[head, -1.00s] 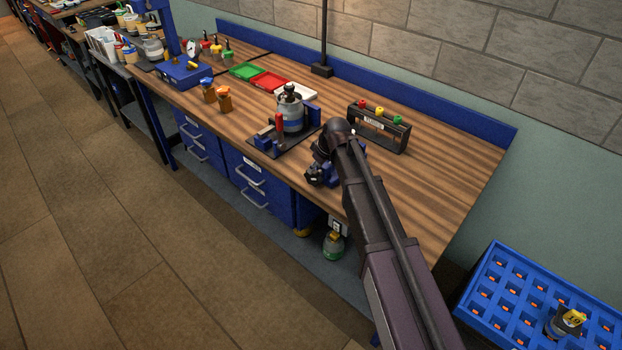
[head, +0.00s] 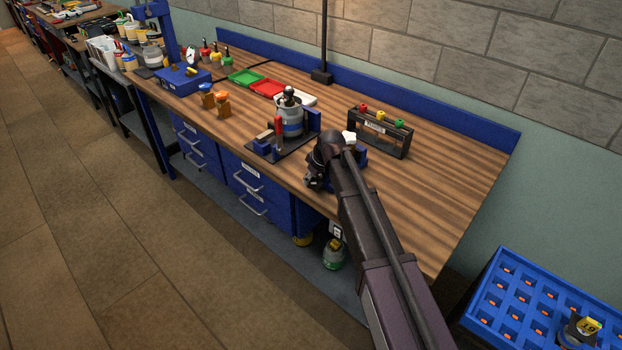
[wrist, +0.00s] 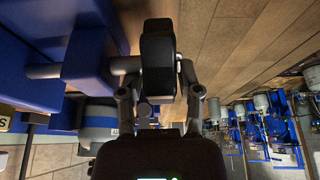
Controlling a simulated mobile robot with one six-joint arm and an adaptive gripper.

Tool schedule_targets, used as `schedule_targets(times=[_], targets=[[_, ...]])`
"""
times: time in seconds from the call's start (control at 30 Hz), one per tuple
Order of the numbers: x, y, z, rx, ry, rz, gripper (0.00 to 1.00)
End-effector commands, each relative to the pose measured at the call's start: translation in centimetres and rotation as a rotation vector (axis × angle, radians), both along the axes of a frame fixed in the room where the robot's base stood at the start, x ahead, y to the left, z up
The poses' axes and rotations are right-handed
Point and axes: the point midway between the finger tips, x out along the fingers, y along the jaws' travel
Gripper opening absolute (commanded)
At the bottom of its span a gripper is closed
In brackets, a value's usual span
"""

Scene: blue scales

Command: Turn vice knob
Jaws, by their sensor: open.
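A blue vice (wrist: 85,55) fills the left of the wrist view, with grey rods coming out of it. A dark bar-shaped piece (wrist: 158,38), which looks like the vice knob, stands at the end of a rod. My gripper (wrist: 158,75) is open, with its fingers on either side of this dark piece. I cannot tell whether they touch it. In the head view my gripper (head: 313,181) is at the front edge of the workbench (head: 440,190). There the vice (head: 360,154) is mostly hidden behind my arm, and the knob is not clear.
A grey-and-blue container (head: 290,120) with a red-handled tool stands on a dark plate left of my gripper. A black rack (head: 380,138) with coloured knobs stands behind right. Blue drawers (head: 255,187) lie below. A blue crate (head: 495,255) is at right. The bench's right end is clear.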

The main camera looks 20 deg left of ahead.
Motion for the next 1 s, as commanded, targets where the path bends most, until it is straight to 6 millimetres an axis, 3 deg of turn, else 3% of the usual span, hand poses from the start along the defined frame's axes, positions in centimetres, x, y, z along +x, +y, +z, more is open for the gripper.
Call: schedule_targets(times=[0.07, 0.23, 0.27, 0.9, 0.93, 0.97, 1.0], targets=[[-0.01, 0.0, 0.01, 0.0, 0.0, 0.0, 0.46], [0.0, 0.0, 0.01, 0.0, 0.0, 0.0, 0.01], [0.0, 0.0, 0.01, 0.0, 0.0, 0.0, 0.0], [0.01, -0.13, 0.06, 0.082, -0.035, 0.0, 0.0], [0.02, -0.12, 0.07, 0.082, -0.035, 0.0, 0.34], [0.02, -0.13, 0.07, 0.082, -0.035, 0.0, 0.43], [0.02, -0.13, 0.07, 0.082, -0.035, 0.0, 0.46]])
